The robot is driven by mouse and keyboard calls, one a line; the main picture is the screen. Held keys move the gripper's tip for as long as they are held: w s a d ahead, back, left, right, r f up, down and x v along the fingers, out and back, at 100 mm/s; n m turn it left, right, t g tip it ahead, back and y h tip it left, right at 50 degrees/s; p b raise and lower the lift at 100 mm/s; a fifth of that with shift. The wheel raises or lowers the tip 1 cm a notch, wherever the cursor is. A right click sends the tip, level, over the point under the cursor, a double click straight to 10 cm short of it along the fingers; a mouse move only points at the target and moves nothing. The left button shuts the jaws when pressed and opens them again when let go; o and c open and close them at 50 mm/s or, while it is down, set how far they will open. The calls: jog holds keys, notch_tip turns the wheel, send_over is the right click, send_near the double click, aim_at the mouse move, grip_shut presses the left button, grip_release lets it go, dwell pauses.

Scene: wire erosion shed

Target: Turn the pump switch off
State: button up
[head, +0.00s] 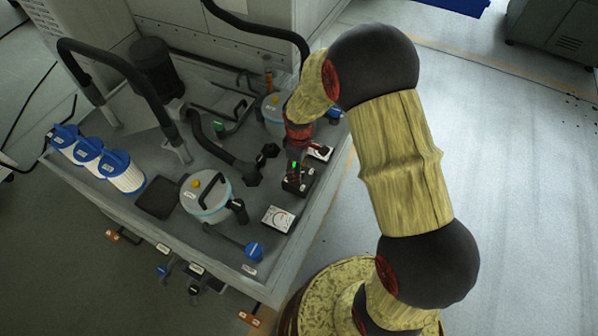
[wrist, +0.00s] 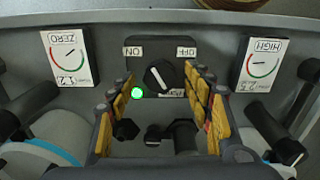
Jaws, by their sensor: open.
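The pump switch is a black box (head: 298,184) on the front right rim of the filter bench. In the wrist view its round black knob (wrist: 159,76) has a white pointer leaning up and left, toward the ON label (wrist: 133,52). The OFF label (wrist: 187,51) is at upper right. A green lamp (wrist: 137,93) glows beside the knob. A pump label below the knob is partly hidden by a finger. My gripper (wrist: 159,92) is open, one finger on each side of the knob. It also shows above the box in the head view (head: 297,150); contact cannot be told.
In the wrist view, a ZERO gauge (wrist: 71,56) stands left of the switch and a HIGH gauge (wrist: 258,64) right. Filter housings (head: 206,196), hoses and a black motor (head: 156,66) crowd the bench. Open floor (head: 500,190) lies to the right.

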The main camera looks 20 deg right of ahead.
jog(key=shift+f, duration=0.1)
jog(key=shift+c, duration=1)
jog(key=c, duration=1)
